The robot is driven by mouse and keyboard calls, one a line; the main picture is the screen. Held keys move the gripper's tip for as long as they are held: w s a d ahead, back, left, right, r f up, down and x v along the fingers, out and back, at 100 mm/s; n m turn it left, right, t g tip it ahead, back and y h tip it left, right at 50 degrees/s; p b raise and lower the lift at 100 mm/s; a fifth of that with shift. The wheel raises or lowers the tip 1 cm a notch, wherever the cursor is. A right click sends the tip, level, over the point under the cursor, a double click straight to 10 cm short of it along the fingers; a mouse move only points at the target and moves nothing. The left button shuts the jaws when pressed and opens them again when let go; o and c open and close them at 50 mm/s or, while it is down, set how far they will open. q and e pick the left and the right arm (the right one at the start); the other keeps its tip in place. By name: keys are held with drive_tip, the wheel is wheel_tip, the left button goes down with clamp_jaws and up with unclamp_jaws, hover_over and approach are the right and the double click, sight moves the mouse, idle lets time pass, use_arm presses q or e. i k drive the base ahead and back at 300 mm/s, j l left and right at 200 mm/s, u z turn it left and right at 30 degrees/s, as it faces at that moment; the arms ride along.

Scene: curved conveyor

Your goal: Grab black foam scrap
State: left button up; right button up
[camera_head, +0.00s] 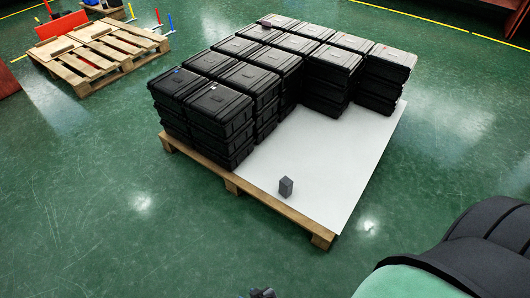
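A small dark grey block (286,187), which looks like the black foam scrap, stands upright on the white sheet (335,160) near the front edge of a wooden pallet (235,187). Nothing touches it. A small dark part shows at the bottom edge of the picture, in front of the pallet. It may be a tip of one of my grippers, but most of it is cut off. It is clearly apart from the block. No left gripper can be made out.
Stacked black cases (220,105) fill the back and left of the pallet; the front right of its sheet is bare. Another wooden pallet (98,50) with red panels stands at upper left. Green floor (120,220) lies open around both. A large black and green shape fills the lower right corner.

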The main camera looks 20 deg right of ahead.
sight(286, 184)
drive_tip(key=z, duration=0.95)
